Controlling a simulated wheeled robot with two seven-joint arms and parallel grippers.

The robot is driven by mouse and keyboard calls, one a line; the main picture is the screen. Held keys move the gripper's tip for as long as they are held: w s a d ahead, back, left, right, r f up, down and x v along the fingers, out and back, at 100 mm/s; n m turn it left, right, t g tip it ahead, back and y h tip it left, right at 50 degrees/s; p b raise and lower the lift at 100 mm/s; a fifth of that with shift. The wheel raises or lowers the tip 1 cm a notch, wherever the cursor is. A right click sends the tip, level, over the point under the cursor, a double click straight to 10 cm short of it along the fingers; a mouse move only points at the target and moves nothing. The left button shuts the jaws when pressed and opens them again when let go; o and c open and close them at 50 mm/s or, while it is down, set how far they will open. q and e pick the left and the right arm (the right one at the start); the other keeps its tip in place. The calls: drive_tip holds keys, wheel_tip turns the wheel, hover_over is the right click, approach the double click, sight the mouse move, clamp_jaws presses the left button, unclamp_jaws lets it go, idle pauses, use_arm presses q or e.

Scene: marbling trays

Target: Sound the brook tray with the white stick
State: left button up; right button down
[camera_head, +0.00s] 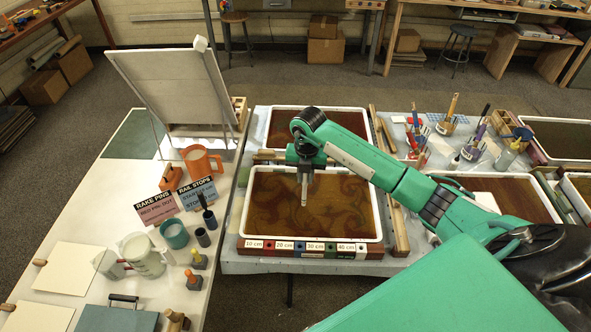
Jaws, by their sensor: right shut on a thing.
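My right gripper (305,170) points down over the near middle tray and is shut on the white stick (304,192), a short pale rod that hangs upright. I cannot tell whether its tip touches the liquid. This tray (382,222) has a white rim and brown swirled liquid. A small label on its front side is too small to read, so I cannot tell whether it is the brook tray. Another tray (268,107) with dark reddish-brown liquid lies behind it, partly hidden by my arm. My left gripper is out of view.
A coloured strip (311,247) marked 10 to 40 cm runs along the near tray's front. A wooden rail (398,225) lies on its right. The left table holds signs (157,207), jugs (143,254) and a leaning board (175,85). More trays (510,196) stand at right.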

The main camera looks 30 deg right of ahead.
drive_tip(key=m, duration=0.1)
drive_tip(key=d+f+m, duration=0.1)
drive_tip(key=m, duration=0.1)
drive_tip(key=d+m, duration=0.1)
drive_tip(key=shift+s+d+f+p, duration=0.2)
drive_tip(key=shift+s+p, duration=0.2)
wheel_tip(320, 180, down, 10)
drive_tip(key=b, duration=0.7)
drive_tip(key=shift+r, duration=0.25)
drive_tip(key=shift+f+b, duration=0.45)
drive_tip(key=shift+f, duration=0.25)
idle(1.3)
drive_tip(key=shift+r, duration=0.1)
idle(0.8)
wheel_tip(320, 180, up, 13)
drive_tip(key=p, duration=0.8)
drive_tip(key=shift+p, duration=0.35)
